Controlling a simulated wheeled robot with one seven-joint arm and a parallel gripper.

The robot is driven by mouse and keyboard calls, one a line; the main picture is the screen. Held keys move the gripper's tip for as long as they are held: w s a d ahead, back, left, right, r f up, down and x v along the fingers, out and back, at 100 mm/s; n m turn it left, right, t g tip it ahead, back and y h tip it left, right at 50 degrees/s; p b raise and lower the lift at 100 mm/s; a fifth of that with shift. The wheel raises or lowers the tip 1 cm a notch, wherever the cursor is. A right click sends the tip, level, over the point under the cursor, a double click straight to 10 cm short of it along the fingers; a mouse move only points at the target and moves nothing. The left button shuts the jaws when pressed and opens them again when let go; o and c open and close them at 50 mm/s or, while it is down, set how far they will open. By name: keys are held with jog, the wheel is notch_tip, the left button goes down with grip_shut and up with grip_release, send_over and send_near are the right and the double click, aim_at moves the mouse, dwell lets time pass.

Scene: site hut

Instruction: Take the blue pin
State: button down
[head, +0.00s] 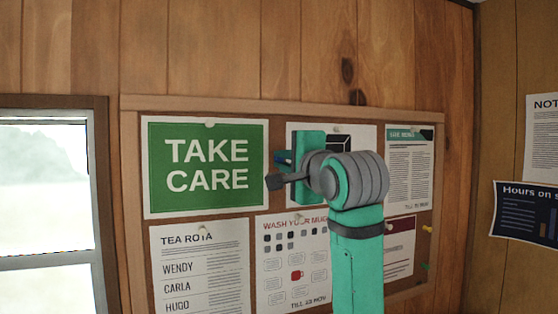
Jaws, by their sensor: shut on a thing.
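My gripper (284,160) is at the noticeboard, in front of the upper middle sheet, just right of the green TAKE CARE poster. It is shut on a small blue thing at its left side, which I take to be the blue pin (281,157). My teal hand and grey wrist hide most of the fingers and part of the sheet behind. I cannot tell whether the pin still touches the board.
The cork noticeboard (136,180) has a wooden frame and carries several sheets. Pale pins hold the TAKE CARE poster (206,193) and the TEA ROTA sheet (200,285). A yellow pin (427,229) and a green pin (424,266) sit at right. A window (45,190) is at left.

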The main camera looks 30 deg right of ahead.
aim_at(281, 159)
jog(key=shift+v, duration=2.2)
jog(key=shift+s, duration=0.15)
jog(key=shift+s+a+r, duration=0.2)
jog(key=shift+s+r, duration=0.25)
jog(key=shift+s, duration=0.3)
jog(key=shift+s+a+r, duration=0.2)
jog(key=shift+s+r, duration=0.3)
jog(key=shift+s, duration=0.3)
jog(key=shift+s+a+r, duration=0.15)
jog(key=shift+s+r, duration=0.3)
jog(key=shift+s, duration=0.3)
